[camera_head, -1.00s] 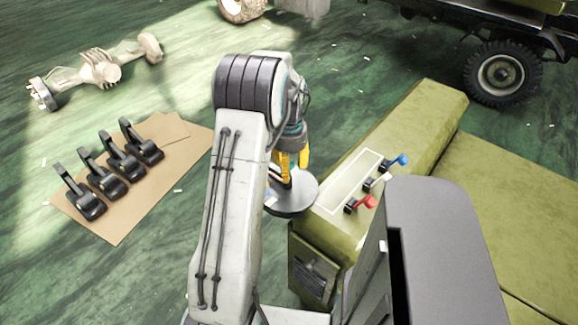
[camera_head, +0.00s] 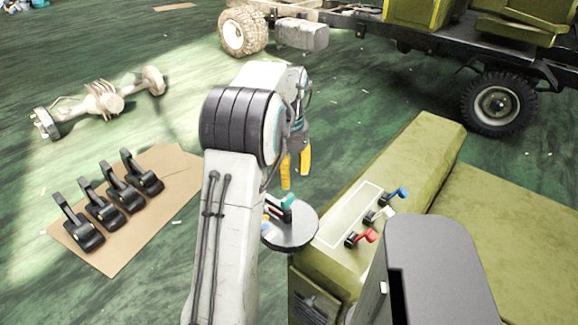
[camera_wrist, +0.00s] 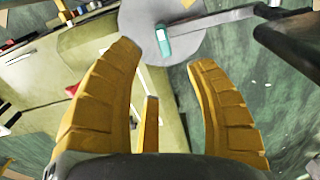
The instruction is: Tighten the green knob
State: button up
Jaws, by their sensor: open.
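A teal-green knob-like piece (camera_head: 287,201) sits on a round grey disc (camera_head: 293,238) beside the olive box. It also shows in the wrist view (camera_wrist: 163,40) near the top, on the disc. I see no other green knob. My gripper (camera_head: 295,166), with yellow fingers, hangs above the disc and apart from the piece. In the wrist view the fingers (camera_wrist: 165,60) are spread, with nothing held between them. My arm hides the left part of the disc.
The olive box (camera_head: 425,150) carries a panel with blue (camera_head: 398,194), white (camera_head: 376,216) and red (camera_head: 366,236) levers. Several black pedals (camera_head: 80,228) lie on cardboard at left. A truck chassis stands behind.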

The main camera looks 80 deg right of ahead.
jog(key=shift+r, duration=0.95)
